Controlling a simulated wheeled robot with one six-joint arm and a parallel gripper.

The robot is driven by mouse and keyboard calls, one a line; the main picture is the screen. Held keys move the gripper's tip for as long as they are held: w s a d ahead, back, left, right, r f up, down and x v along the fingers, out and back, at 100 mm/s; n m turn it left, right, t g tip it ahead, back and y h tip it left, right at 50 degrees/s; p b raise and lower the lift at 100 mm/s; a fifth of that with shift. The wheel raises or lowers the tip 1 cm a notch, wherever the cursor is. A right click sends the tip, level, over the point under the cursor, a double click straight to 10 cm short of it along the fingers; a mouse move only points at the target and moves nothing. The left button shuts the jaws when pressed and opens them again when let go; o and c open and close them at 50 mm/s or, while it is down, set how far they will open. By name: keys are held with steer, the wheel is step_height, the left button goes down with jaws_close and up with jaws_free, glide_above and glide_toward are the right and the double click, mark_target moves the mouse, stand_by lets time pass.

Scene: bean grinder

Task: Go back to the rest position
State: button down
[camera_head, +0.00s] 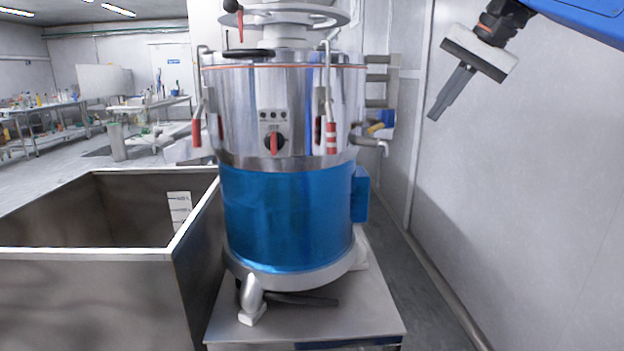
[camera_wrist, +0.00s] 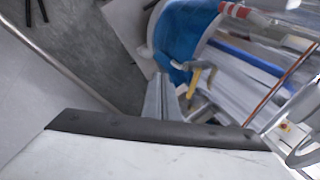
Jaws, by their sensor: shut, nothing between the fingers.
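My gripper (camera_head: 437,113) is at the upper right in the head view, in front of the pale wall and to the right of the bean grinder. It hangs down at a tilt, its fingers together and empty, apart from everything. Its fingers (camera_wrist: 160,88) also show in the wrist view, pointing away from the camera. The bean grinder (camera_head: 285,115) is a steel drum with a blue lower band, standing upright in the middle of the head view. A red knob (camera_head: 274,143) is on its front. The grinder's blue part (camera_wrist: 183,33) appears tilted in the wrist view.
A steel bin (camera_head: 85,300) with an open top stands at the left. The grinder stands on a steel base (camera_head: 370,318). The pale wall (camera_head: 540,150) is at the right, with a narrow strip of floor beside the base. Tables with bottles stand far back left.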

steer(key=s+f+n+h, duration=0.1)
steer(key=s+f+n, duration=0.1)
steer(key=s+f, duration=0.7)
steer(key=s+d+f+n+h, duration=0.1)
steer(key=s+f, duration=0.7)
steer(key=f, duration=1)
steer(key=s+d+f+n+h, duration=0.1)
steer(key=s+f+n+h, duration=0.1)
steer(key=s+f, duration=0.7)
step_height(320, 180, down, 4)
steer(key=shift+s+d+f+n, duration=0.2)
steer(key=shift+s+n, duration=0.1)
steer(key=shift+n, duration=0.4)
steer(key=c, duration=2.4)
jaws_free()
steer(key=shift+r, duration=0.1)
steer(key=shift+c, duration=0.2)
